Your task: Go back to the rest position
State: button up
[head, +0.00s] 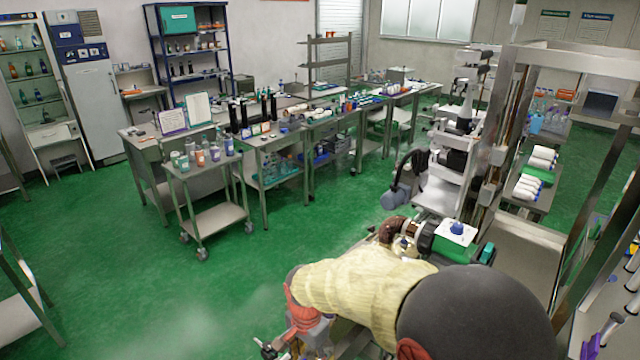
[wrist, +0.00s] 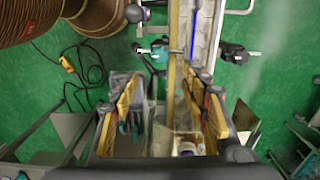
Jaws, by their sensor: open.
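My gripper (wrist: 166,84) shows in the wrist view with its two yellow-and-dark fingers spread apart. Nothing is held between the fingers. Behind the gap lie parts of a machine and a pale box-like part (wrist: 184,143) low in the picture. In the head view I cannot make out my gripper for certain. A yellow sleeve-like shape (head: 365,283) and a large dark rounded shape (head: 475,315) fill the bottom middle there and hide what lies behind them.
A steel machine frame (head: 500,150) stands at right in the head view. A small trolley (head: 215,217) with jars and a row of loaded tables stand at left and back. Green floor (head: 120,265) is open at left. A black cable (wrist: 88,72) lies on the floor in the wrist view.

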jog(key=s+d+r+n+t+b, duration=0.2)
jog(key=s+d+r+n+b, duration=0.2)
jog(key=s+d, duration=0.5)
jog(key=s+d+r+n+t+b, duration=0.3)
jog(key=s+d+r+b, duration=0.4)
jog(key=d, duration=0.6)
jog(key=shift+s+d+r+n+t, duration=0.2)
jog(key=shift+s+r+n+t, duration=0.15)
jog(key=shift+s+r, duration=0.6)
jog(key=shift+f, duration=0.1)
jog(key=shift+c, duration=0.2)
jog(key=shift+c, duration=0.6)
